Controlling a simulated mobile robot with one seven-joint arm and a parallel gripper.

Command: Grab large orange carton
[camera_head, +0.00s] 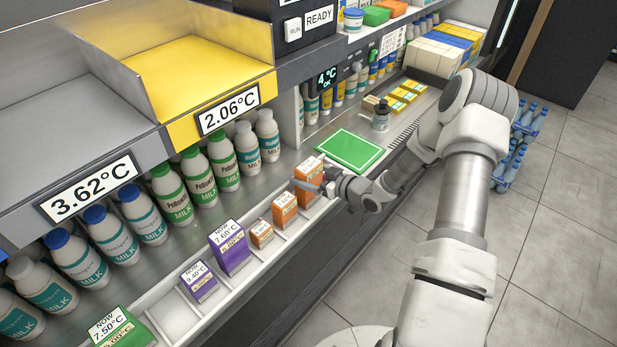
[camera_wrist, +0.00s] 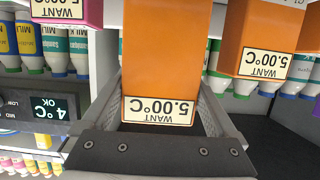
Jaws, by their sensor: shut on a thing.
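A tall orange carton (camera_head: 307,178) with a white label stands at the far end of the row in the front tray, and my gripper (camera_head: 323,187) is closed around it from the aisle side. In the wrist view this orange carton (camera_wrist: 162,55) fills the space between my two fingers, with its label "WANT 5.00°C" upside down near the palm. Whether its base is off the tray is hidden. Another orange carton (camera_head: 284,209) stands beside it, and a small orange carton (camera_head: 261,233) stands further left.
Two purple cartons (camera_head: 230,247) and a green one (camera_head: 120,328) stand further along the divided tray. A magenta carton (camera_wrist: 66,12) is close on the other side of the held carton. Milk bottles (camera_head: 222,160) line the back. A green mat (camera_head: 348,150) lies beyond.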

